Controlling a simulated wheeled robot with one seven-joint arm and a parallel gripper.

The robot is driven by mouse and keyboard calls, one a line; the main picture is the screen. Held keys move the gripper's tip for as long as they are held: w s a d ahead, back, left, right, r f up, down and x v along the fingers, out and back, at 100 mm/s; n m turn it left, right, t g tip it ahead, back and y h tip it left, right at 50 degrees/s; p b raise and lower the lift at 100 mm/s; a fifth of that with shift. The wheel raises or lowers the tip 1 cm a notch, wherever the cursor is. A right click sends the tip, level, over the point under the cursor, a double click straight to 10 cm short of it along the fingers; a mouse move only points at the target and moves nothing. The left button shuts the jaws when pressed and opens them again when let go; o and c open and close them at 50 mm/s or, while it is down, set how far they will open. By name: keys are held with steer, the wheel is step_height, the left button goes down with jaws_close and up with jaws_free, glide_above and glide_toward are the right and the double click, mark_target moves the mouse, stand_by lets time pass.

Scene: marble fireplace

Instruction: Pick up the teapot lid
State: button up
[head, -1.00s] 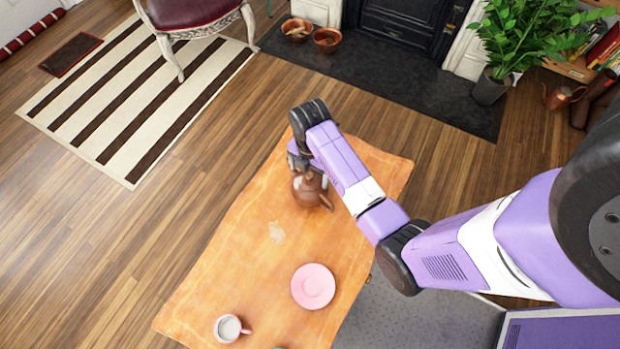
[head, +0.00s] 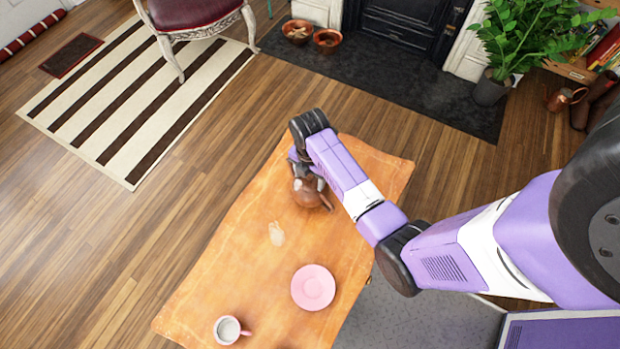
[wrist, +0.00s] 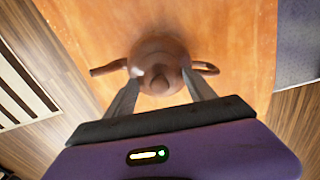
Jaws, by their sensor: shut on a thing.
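The brown teapot (head: 308,196) stands on the orange cloth, partly hidden under my arm in the head view. In the wrist view the teapot (wrist: 158,48) is seen from above, spout to the left and handle to the right. Its round brown lid with a darker knob, the teapot lid (wrist: 160,78), is between my fingers. My gripper (wrist: 160,76) is shut on the lid, one finger on each side. In the head view my gripper (head: 305,176) is right over the pot. I cannot tell whether the lid is clear of the pot's rim.
The orange cloth (head: 235,262) also bears a pink saucer (head: 313,287) and a white cup (head: 228,329) nearer the front. Beyond are bare wooden floor, a striped rug (head: 130,100), a chair and the dark hearth.

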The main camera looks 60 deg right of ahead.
steer(key=shift+r, duration=0.2)
step_height(320, 180, up, 18)
steer(key=r+p, duration=0.1)
steer(key=p, duration=0.8)
glide_above(310, 176)
steer(key=f, duration=1.2)
steer(key=shift+s+a, duration=0.15)
steer(key=shift+s, duration=0.25)
steer(key=shift+w+f, duration=0.25)
steer(key=shift+w, duration=0.2)
step_height(310, 176, down, 4)
steer(key=b, duration=0.4)
steer(key=shift+f+b, duration=0.15)
steer(key=shift+b, duration=0.25)
steer(key=shift+f+b, duration=0.55)
steer(key=shift+f, duration=0.45)
